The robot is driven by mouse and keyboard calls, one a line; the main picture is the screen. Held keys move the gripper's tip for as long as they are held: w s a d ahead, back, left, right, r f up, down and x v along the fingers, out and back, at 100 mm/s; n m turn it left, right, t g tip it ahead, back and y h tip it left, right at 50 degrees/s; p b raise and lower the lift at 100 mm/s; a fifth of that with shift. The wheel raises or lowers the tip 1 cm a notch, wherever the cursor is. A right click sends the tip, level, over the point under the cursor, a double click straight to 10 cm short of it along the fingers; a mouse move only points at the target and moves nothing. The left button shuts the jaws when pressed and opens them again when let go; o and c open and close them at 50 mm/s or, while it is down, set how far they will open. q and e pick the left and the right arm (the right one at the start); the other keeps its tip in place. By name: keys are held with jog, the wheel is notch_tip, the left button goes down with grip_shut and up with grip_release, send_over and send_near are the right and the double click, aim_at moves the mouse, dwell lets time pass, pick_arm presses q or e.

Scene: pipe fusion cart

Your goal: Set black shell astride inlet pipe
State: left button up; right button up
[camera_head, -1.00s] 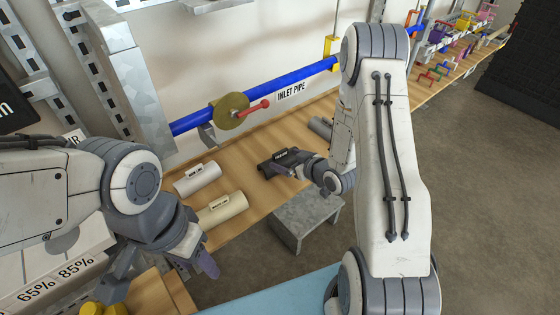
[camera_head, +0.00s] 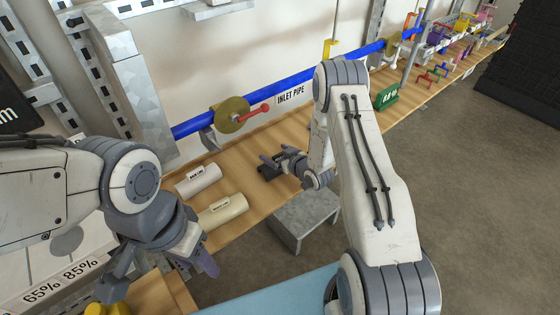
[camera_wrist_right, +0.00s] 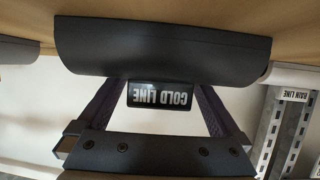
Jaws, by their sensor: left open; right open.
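The black shell (camera_head: 268,173) lies on the wooden bench, partly hidden by my right gripper in the head view. In the right wrist view the dark shell (camera_wrist_right: 160,45) spans the top, with an upside-down COLD LINE label between the fingers. My right gripper (camera_head: 276,164) is open at the shell; whether it touches it I cannot tell. My left gripper (camera_head: 162,262) is open and empty at the lower left, away from the shell.
A white shell (camera_head: 198,180) and a cream shell (camera_head: 222,211) lie left of the black one. A brass disc (camera_head: 231,115) with a red handle sits on the pipe. A green block (camera_head: 386,97) stands farther right on the bench. A grey metal stool (camera_head: 305,215) stands in front.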

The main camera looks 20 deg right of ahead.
jog(key=shift+w, duration=0.15)
jog(key=c, duration=1.3)
jog(key=shift+o, duration=0.2)
jog(key=shift+r, duration=0.5)
jog(key=r, duration=0.3)
jog(key=shift+s+d+r+b, duration=0.2)
jog(key=shift+d+r+b, duration=0.1)
jog(key=shift+d+b, duration=0.1)
jog(key=s+d+r, duration=0.6)
jog(key=d, duration=0.3)
jog(key=shift+r, duration=0.15)
